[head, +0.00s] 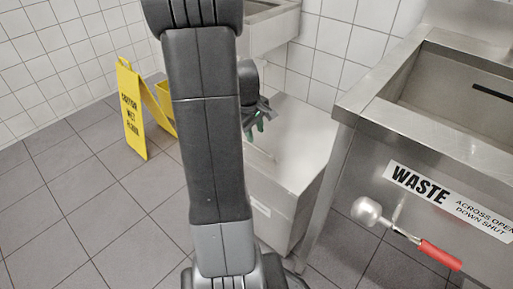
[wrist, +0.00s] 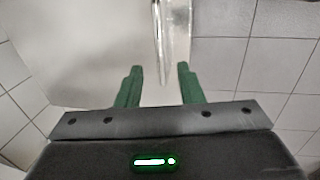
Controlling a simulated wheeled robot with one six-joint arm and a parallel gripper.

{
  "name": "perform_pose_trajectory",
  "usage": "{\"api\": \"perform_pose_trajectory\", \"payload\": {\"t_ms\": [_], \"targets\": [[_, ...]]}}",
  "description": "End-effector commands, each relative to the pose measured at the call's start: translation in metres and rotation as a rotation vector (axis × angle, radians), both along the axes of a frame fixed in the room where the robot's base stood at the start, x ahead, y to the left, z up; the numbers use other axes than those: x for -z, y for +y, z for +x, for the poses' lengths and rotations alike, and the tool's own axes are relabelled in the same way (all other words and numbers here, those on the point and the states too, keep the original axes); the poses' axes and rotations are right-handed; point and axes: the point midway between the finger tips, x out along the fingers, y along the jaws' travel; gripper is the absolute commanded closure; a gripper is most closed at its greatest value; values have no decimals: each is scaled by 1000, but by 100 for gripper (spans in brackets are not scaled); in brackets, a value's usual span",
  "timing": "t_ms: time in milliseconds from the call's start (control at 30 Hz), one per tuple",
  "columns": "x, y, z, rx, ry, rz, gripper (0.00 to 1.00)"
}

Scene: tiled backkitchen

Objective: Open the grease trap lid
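The grease trap (head: 272,207) is a pale metal box on the floor, and its flat lid (head: 300,145) is down. A thin handle-like bar (head: 260,151) shows near the lid's left edge. My gripper (head: 262,127) is above the lid's left part, partly hidden behind my arm. In the wrist view my gripper (wrist: 160,84) has its two green fingers apart, with nothing held between them. A shiny metal strip (wrist: 172,40) along the lid's edge lies ahead of the fingers. I cannot tell whether the fingers touch anything.
A steel sink unit (head: 350,125) with a "WASTE" label (head: 450,198) stands on the right. Its red-handled lever (head: 437,254) sticks out in front. A yellow wet-floor sign (head: 131,108) stands at the left. The tiled floor (head: 85,205) at the left is clear.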

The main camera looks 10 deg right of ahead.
Motion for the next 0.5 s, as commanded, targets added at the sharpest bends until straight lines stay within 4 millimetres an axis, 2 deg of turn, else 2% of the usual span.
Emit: {"api": "perform_pose_trajectory", "payload": {"t_ms": [33,200,333,500], "targets": [[16,-2,1,1,4,0,66],[48,-7,5,2,3,-1,66],[63,-10,7,1,1,0,66],[72,-11,8,1,1,0,66]]}}
